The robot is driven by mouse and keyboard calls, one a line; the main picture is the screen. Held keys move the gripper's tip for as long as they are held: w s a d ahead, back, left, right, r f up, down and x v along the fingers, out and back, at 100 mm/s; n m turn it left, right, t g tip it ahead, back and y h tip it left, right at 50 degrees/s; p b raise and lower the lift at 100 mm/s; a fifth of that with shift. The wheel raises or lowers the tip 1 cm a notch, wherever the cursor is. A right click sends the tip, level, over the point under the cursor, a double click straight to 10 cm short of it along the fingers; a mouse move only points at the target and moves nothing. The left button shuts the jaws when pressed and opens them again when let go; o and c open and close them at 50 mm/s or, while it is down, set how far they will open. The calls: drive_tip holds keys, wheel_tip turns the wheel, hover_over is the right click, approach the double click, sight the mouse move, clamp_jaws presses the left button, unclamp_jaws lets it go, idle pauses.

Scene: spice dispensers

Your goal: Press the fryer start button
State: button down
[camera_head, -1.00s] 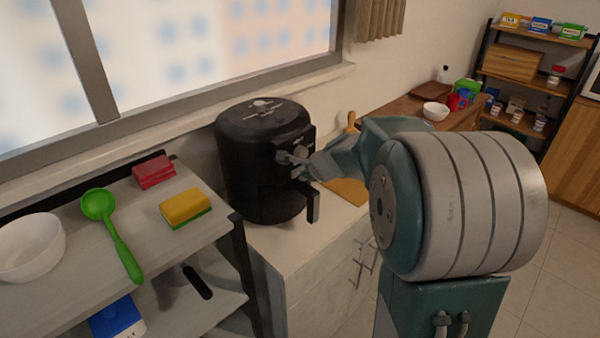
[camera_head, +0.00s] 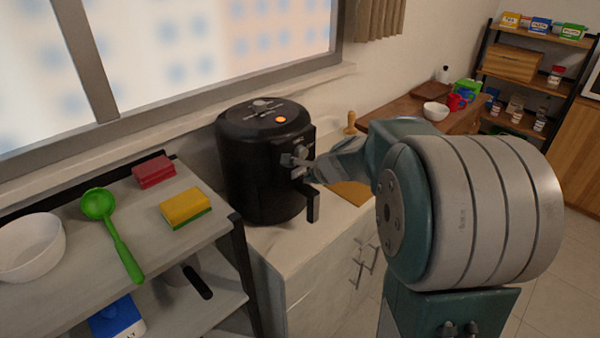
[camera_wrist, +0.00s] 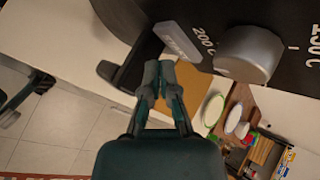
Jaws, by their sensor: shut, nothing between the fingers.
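The black air fryer (camera_head: 245,180) stands upright on the counter below the window, its handle toward the room. An orange light (camera_head: 280,119) glows on its top. In the wrist view, the fryer front shows a round grey knob (camera_wrist: 248,55) beside a grey bar-shaped button (camera_wrist: 178,42) with faint lettering. My gripper (camera_head: 292,161) is at the fryer's front panel. In the wrist view my gripper (camera_wrist: 160,78) is shut and empty, its fingertips just below the grey button in the picture. I cannot tell whether they touch it.
A shelf (camera_head: 60,262) at left holds a white bowl (camera_head: 30,247), green ladle (camera_head: 112,232), red sponge (camera_head: 154,171) and yellow sponge (camera_head: 186,208). A wooden board (camera_head: 352,193) lies right of the fryer. Open floor (camera_wrist: 70,130) shows in the wrist view.

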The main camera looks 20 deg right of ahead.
drive_tip(key=shift+s+d, duration=0.3)
drive_tip(key=shift+s, duration=0.5)
drive_tip(key=shift+s+d, duration=0.25)
drive_tip(key=shift+s, duration=0.5)
drive_tip(key=shift+s+d, duration=0.3)
drive_tip(key=shift+s, duration=0.5)
drive_tip(key=s+a+r+n+g, duration=0.2)
drive_tip(key=s+a+r+n, duration=0.1)
drive_tip(key=s+a+n, duration=0.5)
drive_tip(key=s+a+r+n+g, duration=0.1)
drive_tip(key=s+a+r+n, duration=0.1)
drive_tip(key=s+a+n, duration=0.55)
drive_tip(key=s+n+h, duration=0.1)
drive_tip(key=s+n, duration=0.5)
drive_tip(key=s, duration=0.2)
drive_tip(key=shift+d, duration=0.25)
